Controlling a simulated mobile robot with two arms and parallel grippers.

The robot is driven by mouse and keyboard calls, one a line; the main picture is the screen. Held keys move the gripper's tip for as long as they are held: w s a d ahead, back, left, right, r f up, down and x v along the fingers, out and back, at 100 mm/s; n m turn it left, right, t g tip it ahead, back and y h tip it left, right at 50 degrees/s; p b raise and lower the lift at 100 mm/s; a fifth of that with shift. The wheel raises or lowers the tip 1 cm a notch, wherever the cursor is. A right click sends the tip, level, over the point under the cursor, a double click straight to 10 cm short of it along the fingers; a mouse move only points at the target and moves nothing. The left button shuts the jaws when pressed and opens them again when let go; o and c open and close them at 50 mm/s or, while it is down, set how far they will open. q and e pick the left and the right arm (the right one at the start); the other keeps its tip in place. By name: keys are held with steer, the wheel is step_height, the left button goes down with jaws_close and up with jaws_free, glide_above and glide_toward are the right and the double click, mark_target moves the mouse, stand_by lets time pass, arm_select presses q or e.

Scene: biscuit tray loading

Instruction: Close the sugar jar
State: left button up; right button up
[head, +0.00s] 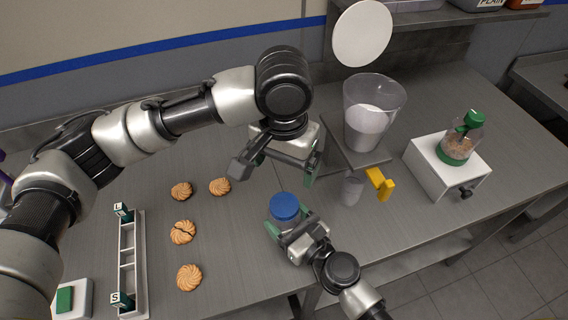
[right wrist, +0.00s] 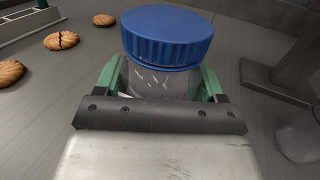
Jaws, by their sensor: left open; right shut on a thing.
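The sugar jar (head: 283,222), a clear jar, stands on the grey table in the head view. Its ribbed blue lid (head: 285,206) is on its mouth; how tightly it is seated I cannot tell. In the right wrist view, the lid (right wrist: 167,38) sits above the clear jar body (right wrist: 160,82), which shows white specks. My right gripper (head: 290,226) is shut on the jar body below the lid, green fingers on both sides. My left gripper (head: 276,174) is open and empty, above and behind the jar, apart from the lid.
Several biscuits (head: 189,277) lie at left beside a white rack (head: 140,265) marked L and S. A clear hopper (head: 374,115) with white contents stands behind right, a yellow part (head: 381,184) below it. A white box (head: 447,172) carries a green-topped container (head: 460,138).

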steer(key=o, duration=1.8)
arm_select(q)
steer(key=shift+f, duration=0.1)
step_height(320, 180, down, 4)
steer(key=b, duration=0.3)
steer(key=shift+b, duration=0.4)
arm_select(e)
steer(key=v, duration=0.9)
steer(key=shift+s+d+f, duration=0.2)
steer(key=shift+s, duration=0.1)
steer(key=shift+s+d+r, duration=0.2)
steer(key=shift+s+d, duration=0.15)
steer(key=shift+s, duration=0.05)
